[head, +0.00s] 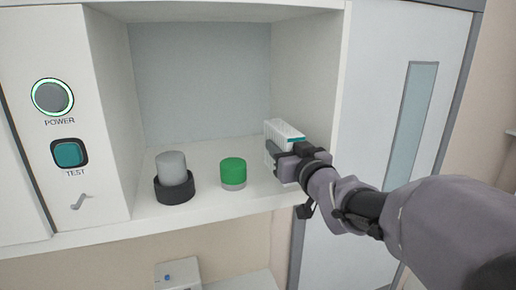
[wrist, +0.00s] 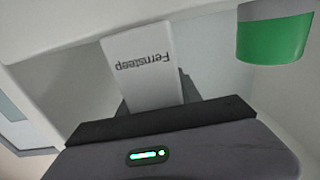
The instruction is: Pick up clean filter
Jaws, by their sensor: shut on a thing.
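The clean filter (head: 285,131) is a white, ribbed block with a teal stripe, at the right side of the open shelf bay in the head view. My gripper (head: 283,160) is shut on it from the front right, and its jaws hide the lower part. In the wrist view the filter's white face (wrist: 143,66) shows upside-down "Fernsleep" lettering and stands between the dark fingers of my gripper (wrist: 155,108). I cannot tell whether its bottom touches the shelf.
A green-topped jar (head: 233,172) stands on the shelf left of the filter; it also shows in the wrist view (wrist: 274,36). A grey cylinder in a black base (head: 174,184) is further left. The bay's right wall (head: 310,75) is close to my gripper. POWER (head: 52,97) and TEST (head: 68,154) buttons are at left.

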